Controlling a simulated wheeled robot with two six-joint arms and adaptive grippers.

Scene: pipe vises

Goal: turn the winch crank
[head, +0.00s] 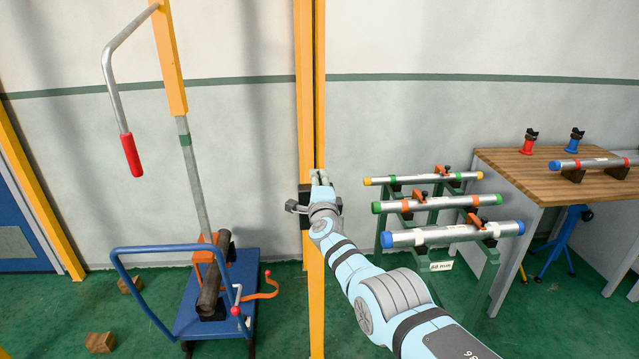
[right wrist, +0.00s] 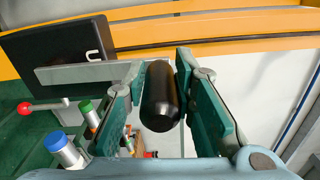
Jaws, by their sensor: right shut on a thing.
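The winch (head: 306,205) is a dark box on the yellow post, mostly behind my right gripper. In the right wrist view the black winch box (right wrist: 45,62) sits against the yellow post, with a flat grey crank arm (right wrist: 80,73) in front. The crank's black handle grip (right wrist: 160,98) stands between the green finger pads. My right gripper (head: 318,180), also in the right wrist view (right wrist: 162,72), is shut on this grip. In the head view the grip is hidden by the gripper. My left gripper is in neither view.
A blue trolley (head: 245,318) with a pipe (head: 209,290) stands left of the post. A bent bar with a red grip (head: 131,155) hangs above. Capped pipes (head: 450,234) on green stands and a wooden bench (head: 520,178) are at right. Wooden blocks (head: 100,342) lie on the floor.

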